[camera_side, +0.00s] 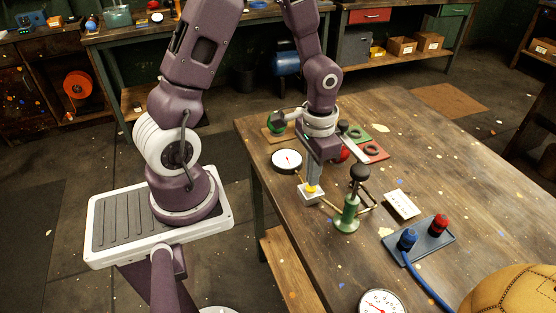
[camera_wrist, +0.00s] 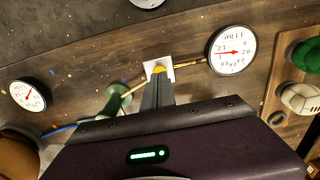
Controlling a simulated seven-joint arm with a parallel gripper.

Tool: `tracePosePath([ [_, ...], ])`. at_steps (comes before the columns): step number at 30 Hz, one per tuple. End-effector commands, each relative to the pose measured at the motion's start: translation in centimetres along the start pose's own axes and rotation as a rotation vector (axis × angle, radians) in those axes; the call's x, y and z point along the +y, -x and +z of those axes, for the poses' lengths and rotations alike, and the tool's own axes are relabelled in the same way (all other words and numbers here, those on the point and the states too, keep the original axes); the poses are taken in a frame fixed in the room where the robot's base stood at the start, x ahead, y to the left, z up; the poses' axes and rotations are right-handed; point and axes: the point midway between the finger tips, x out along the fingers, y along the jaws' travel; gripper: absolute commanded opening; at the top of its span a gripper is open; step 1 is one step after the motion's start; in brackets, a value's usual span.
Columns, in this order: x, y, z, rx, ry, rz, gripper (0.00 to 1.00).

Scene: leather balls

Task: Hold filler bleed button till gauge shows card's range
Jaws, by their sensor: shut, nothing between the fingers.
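The yellow bleed button (camera_side: 312,188) sits on a small white block (camera_side: 307,198) at the table's near edge; the button (camera_wrist: 159,69) also shows in the wrist view. My gripper (camera_side: 313,183) points down, shut and empty, its tips at the button; I cannot tell how far it is pressed. A round white gauge (camera_side: 287,160) lies beside the block, joined to it by a brass tube. In the wrist view this gauge (camera_wrist: 232,50) has a red needle pointing left; its reading is too small to tell. The green filler (camera_side: 347,215) has a black knob. The card (camera_side: 402,204) is unreadable.
A tray (camera_side: 435,246) holds a blue fitting (camera_side: 408,239) and a red fitting (camera_side: 439,225), with a blue hose. A second gauge (camera_side: 381,303) and a tan leather ball (camera_side: 515,292) are at the front. The table's far right is clear.

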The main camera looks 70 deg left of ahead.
Motion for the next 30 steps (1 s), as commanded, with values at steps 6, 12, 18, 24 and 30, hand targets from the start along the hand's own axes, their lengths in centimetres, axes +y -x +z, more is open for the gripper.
tracePosePath([
  [6,0.0,-0.7,0.0,-0.002,-0.001,0.000,0.00],
  [12,0.0,-1.3,0.0,-0.002,0.000,0.000,0.00],
  [18,0.0,-1.9,0.0,-0.002,0.000,0.001,0.00],
  [24,0.0,-1.9,0.0,-0.001,0.000,0.000,0.00],
  [30,0.0,-1.9,0.0,-0.001,0.000,0.000,0.00],
])
